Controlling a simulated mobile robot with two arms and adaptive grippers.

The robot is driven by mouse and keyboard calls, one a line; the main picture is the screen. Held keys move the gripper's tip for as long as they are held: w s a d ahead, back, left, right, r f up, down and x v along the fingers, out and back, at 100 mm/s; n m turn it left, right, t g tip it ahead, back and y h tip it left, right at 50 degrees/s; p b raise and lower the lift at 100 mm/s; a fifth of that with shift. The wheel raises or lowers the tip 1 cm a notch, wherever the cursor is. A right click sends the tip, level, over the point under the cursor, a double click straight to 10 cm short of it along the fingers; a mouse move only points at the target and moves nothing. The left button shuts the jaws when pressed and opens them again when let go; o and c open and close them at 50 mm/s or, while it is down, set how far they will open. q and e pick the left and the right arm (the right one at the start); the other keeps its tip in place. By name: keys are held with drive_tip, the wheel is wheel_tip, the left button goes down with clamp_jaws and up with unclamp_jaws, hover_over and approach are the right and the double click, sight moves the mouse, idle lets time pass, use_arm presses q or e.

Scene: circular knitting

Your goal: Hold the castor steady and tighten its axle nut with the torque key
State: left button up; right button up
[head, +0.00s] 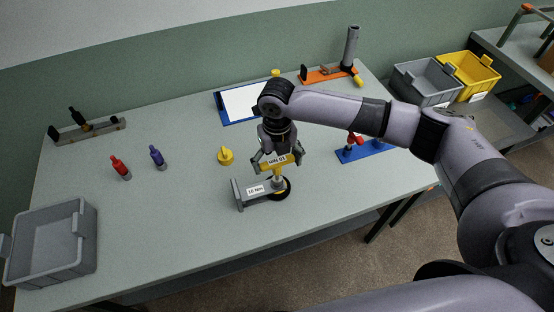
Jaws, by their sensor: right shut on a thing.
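My right gripper (272,160) reaches down over the middle of the table. It is shut on a yellow piece (265,168) with a white label, which looks like the torque key; the fingers hide part of it. Below it a yellowish stem stands over a black round part (285,188), apparently the castor's wheel, at the right end of a grey fixture (240,194) labelled "10 Nm". I cannot tell whether the key is seated on the axle nut, which I cannot make out. My left gripper is not in view.
A yellow knobbed piece (226,156), a red bottle-shaped piece (120,168) and a blue one (157,157) stand to the left. A grey bin (52,245) is at the front left. A blue-framed white board (238,102) and an orange stand (320,77) are behind.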

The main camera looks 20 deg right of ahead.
drive_tip(key=shift+f, duration=0.2)
drive_tip(key=o, duration=1.2)
drive_tip(key=shift+r, duration=0.1)
wheel_tip(320, 180, up, 12)
